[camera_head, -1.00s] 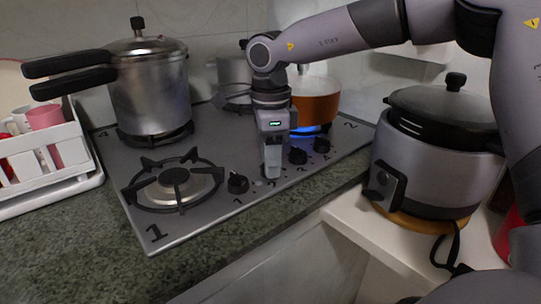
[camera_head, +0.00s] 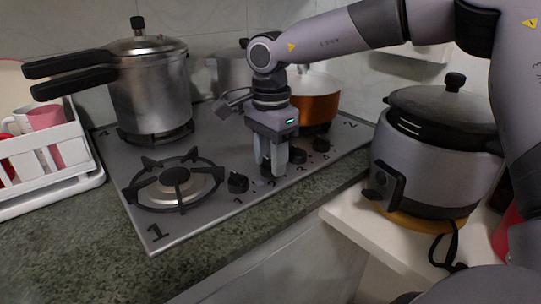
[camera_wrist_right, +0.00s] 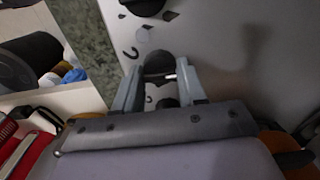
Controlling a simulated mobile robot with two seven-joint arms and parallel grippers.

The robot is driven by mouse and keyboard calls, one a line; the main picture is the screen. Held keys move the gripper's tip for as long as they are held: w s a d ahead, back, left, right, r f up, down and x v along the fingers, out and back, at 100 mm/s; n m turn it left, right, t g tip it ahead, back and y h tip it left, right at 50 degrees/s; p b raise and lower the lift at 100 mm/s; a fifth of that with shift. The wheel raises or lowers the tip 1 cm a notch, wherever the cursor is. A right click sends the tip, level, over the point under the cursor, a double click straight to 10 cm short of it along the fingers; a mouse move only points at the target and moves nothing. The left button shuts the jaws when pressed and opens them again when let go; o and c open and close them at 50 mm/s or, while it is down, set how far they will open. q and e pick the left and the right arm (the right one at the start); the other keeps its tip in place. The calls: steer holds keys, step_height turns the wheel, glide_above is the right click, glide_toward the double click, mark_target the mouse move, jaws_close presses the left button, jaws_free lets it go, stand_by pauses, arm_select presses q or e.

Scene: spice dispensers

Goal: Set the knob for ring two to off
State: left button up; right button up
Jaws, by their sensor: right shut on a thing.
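My right gripper (camera_head: 269,168) points down at the front knob row of the grey hob. It is shut on the second knob from the left (camera_head: 266,171), which is mostly hidden by the fingers. In the right wrist view the dark round knob (camera_wrist_right: 158,66) sits between the two fingertips, with its pale pointer mark towards the right finger. Ring two, marked 2 at the back right, bears an orange pot (camera_head: 316,103); no flame shows under it. My left gripper is not in view.
Other knobs stand close by: one to the left (camera_head: 238,183) and two to the right (camera_head: 297,155), (camera_head: 321,145). The bare ring one burner (camera_head: 174,186) is at the front left. A pressure cooker (camera_head: 150,88) stands behind it. A rice cooker (camera_head: 430,155) is at the right.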

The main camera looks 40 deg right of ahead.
mark_target(270, 160)
steer(key=shift+r, duration=0.1)
steer(key=o, duration=1.1)
steer(key=shift+c, duration=0.2)
steer(key=shift+r+p, duration=0.4)
steer(key=shift+r, duration=3.15)
